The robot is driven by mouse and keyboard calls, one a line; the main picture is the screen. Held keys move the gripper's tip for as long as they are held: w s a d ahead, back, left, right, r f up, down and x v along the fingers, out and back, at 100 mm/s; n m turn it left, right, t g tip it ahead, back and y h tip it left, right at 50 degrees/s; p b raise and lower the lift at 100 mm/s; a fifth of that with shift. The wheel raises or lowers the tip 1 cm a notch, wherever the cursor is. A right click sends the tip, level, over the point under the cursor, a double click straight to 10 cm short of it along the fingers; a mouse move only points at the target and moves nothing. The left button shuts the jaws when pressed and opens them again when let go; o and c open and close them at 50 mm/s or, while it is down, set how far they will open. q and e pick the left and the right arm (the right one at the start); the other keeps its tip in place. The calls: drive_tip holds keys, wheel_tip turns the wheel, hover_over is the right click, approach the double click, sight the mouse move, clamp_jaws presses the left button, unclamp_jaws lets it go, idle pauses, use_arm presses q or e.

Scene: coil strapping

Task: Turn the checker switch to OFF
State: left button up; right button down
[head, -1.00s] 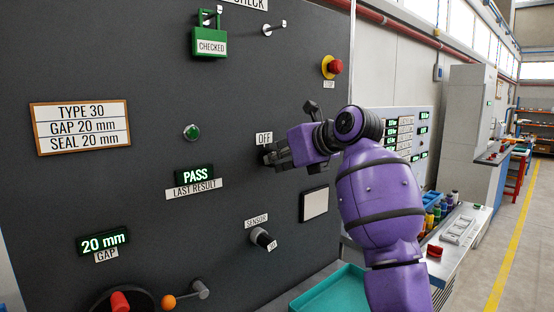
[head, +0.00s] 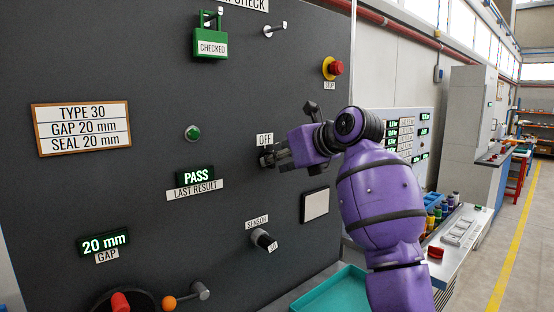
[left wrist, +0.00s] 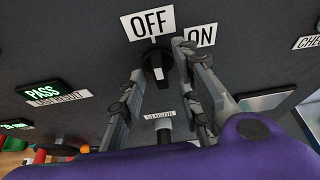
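The checker switch (left wrist: 158,64) is a black knob with a white stripe on the dark panel, below the OFF label (left wrist: 148,23) and left of the ON label (left wrist: 200,35) in the left wrist view. The knob looks turned toward OFF, with the white stripe roughly upright. My left gripper (left wrist: 164,68) is open, its fingers on either side of the knob with gaps showing; I see no clear contact. In the head view, my left gripper (head: 278,157) is at the panel just below the OFF label (head: 264,139), mostly hiding the switch. My right gripper is in neither view.
The sensor knob (head: 263,240) sits below the gripper. A red stop button (head: 335,67) is above right, and a green padlock (head: 210,44) hangs upper left. A PASS display (head: 196,177) is to the left. A teal tray (head: 333,292) lies below.

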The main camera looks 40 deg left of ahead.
use_arm(q)
drive_tip(key=v, duration=1.2)
drive_tip(key=shift+f, duration=0.1)
